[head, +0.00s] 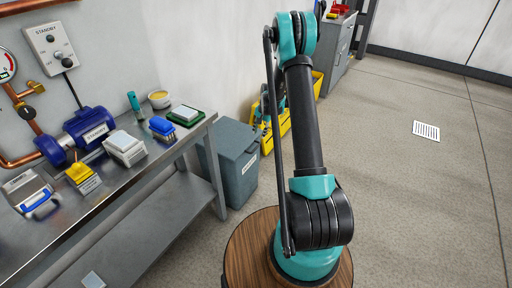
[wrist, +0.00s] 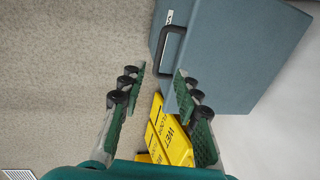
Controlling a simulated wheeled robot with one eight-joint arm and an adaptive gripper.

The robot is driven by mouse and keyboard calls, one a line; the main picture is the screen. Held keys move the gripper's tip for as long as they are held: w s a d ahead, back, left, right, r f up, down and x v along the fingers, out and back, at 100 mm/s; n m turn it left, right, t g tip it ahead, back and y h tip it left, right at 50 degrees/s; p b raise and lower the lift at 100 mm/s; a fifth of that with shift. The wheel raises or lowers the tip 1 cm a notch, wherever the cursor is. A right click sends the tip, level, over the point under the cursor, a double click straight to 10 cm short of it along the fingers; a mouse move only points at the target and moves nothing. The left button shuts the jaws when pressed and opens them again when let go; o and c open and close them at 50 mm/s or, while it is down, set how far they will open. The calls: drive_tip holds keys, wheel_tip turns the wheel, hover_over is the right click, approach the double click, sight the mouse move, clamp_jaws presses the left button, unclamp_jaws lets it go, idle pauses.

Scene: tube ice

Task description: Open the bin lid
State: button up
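The grey-blue bin (head: 237,178) stands on the floor past the end of the metal bench in the head view, with its lid (head: 228,142) down. In the wrist view the lid (wrist: 235,50) fills the upper right, with a black handle (wrist: 167,46) at its left edge and a white label beside it. My gripper (wrist: 158,82) is open, its two green-padded fingers apart with nothing between them. The handle shows just beyond the fingertips, and I see no contact. In the head view my gripper is mostly hidden behind my arm.
A yellow wet-floor sign (wrist: 172,132) shows between and behind the fingers. The metal bench (head: 115,195) with several devices stands left of the bin, and the pale wall is behind it. A grey cabinet (head: 338,55) stands farther back. The floor at right is clear around a drain (head: 426,131).

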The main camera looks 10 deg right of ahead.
drive_tip(key=f, duration=0.3)
drive_tip(key=w+a+f, duration=0.1)
drive_tip(key=f, duration=0.7)
drive_tip(key=shift+w+a, duration=0.25)
drive_tip(key=shift+a, duration=0.1)
drive_tip(key=shift+c, duration=0.2)
clamp_jaws()
